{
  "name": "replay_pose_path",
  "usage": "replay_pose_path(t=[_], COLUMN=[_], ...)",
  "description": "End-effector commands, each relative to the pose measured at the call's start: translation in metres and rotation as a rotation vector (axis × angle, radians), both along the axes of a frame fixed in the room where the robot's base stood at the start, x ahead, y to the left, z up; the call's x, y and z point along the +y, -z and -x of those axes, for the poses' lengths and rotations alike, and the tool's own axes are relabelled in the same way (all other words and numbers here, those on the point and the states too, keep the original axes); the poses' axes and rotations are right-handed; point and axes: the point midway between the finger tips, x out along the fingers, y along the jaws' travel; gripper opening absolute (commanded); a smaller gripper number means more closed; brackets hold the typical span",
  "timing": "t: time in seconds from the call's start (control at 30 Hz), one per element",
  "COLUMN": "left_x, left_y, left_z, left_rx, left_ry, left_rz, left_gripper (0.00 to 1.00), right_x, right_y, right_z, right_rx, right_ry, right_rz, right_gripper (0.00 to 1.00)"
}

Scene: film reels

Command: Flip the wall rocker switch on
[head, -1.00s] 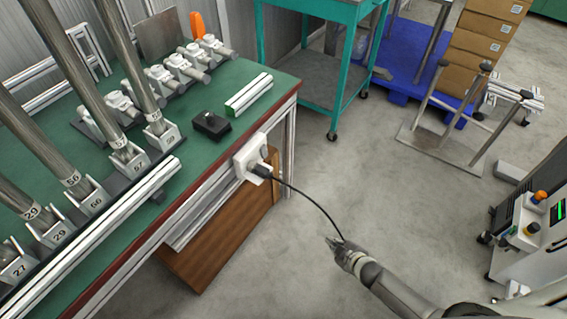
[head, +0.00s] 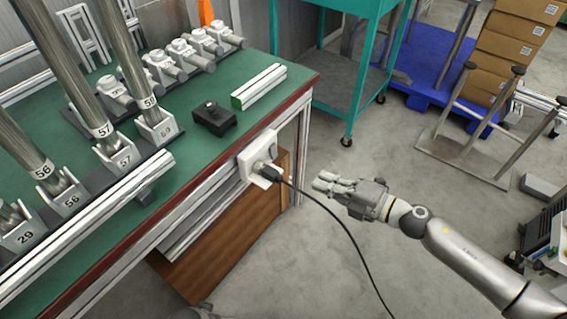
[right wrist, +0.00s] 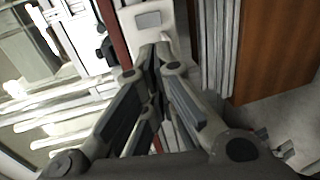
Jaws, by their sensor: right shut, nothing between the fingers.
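A white switch and socket plate (head: 258,158) is fixed to the front edge of the green bench. A grey rocker (right wrist: 148,19) shows on the plate in the right wrist view. I cannot tell which way it is tipped. A black plug (head: 268,172) sits in the lower part of the plate, and its cable (head: 340,225) runs down to the floor side. My right gripper (head: 322,182) is shut and empty, right of the plate with its fingers pointing at it. In the right wrist view its fingertips (right wrist: 155,52) show just below the rocker. My left gripper is out of view.
The bench (head: 215,160) carries a small black box (head: 214,120), a light metal profile (head: 258,88) and numbered clamps with rods (head: 130,150). A wooden panel (head: 235,235) is below the plate. A teal cart (head: 330,60) stands behind.

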Motion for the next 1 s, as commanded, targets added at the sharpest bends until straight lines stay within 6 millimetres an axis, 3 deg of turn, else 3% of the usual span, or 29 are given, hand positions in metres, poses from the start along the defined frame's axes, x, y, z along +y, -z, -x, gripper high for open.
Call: replay_pose_path(t=[0.23, 0.37, 0.67, 1.0], left_x=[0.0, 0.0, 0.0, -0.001], left_y=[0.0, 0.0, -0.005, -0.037], left_z=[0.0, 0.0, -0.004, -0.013], left_rx=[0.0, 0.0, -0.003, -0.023], left_ry=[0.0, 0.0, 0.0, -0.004], left_rz=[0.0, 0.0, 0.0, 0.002], left_gripper=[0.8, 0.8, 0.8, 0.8], right_x=[0.002, 0.014, 0.065, 0.105], right_y=[0.001, 0.002, 0.013, 0.024], right_z=[-0.003, -0.011, -0.047, -0.078], right_rx=[0.002, 0.0, 0.0, 0.002], right_ry=[0.002, 0.002, 0.001, 0.004], right_rz=[-0.002, -0.004, -0.005, -0.004], right_gripper=[0.0, 0.0, 0.0, 0.0])
